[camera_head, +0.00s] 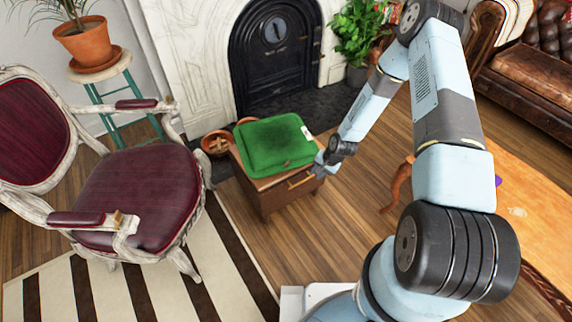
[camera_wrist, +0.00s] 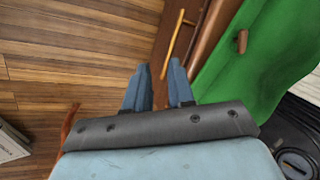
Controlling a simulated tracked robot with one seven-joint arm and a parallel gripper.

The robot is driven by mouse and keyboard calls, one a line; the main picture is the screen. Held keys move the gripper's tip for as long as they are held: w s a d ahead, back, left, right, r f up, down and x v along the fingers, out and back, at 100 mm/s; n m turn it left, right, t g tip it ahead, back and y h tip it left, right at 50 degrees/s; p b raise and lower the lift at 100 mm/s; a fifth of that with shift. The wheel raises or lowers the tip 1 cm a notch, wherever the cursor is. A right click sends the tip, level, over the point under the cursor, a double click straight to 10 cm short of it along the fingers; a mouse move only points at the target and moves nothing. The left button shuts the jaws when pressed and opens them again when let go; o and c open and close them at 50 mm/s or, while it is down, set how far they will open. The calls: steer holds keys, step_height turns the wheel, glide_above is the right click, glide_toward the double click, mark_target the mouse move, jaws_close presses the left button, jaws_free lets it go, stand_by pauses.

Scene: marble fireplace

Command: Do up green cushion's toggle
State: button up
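The green cushion (camera_head: 274,145) lies on a small wooden cabinet (camera_head: 265,197) in front of the fireplace. A small white tag shows at its right edge in the head view. In the wrist view the cushion (camera_wrist: 258,65) fills the upper right, and a brown peg-like toggle (camera_wrist: 242,41) stands out on it. Whether a loop is around the toggle I cannot tell. My gripper (camera_wrist: 159,66) is open with nothing between its fingers, left of and apart from the cushion. In the head view my gripper (camera_head: 321,168) is beside the cabinet's front right corner.
A brass drawer handle (camera_wrist: 177,46) sticks out of the cabinet just beyond my fingertips in the wrist view. A red armchair (camera_head: 140,190) stands to the left. The fireplace (camera_head: 275,50) is behind the cabinet. Wooden floor in front of the cabinet is clear.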

steer(key=w+a+h, duration=0.1)
step_height(320, 180, up, 12)
steer(key=g+h, duration=0.1)
steer(key=h, duration=0.2)
glide_above(285, 165)
steer(key=shift+n, duration=0.3)
step_height(285, 165, down, 14)
steer(key=shift+s+r, duration=0.1)
steer(key=shift+s, duration=0.05)
steer(key=shift+c, duration=0.4)
jaws_close()
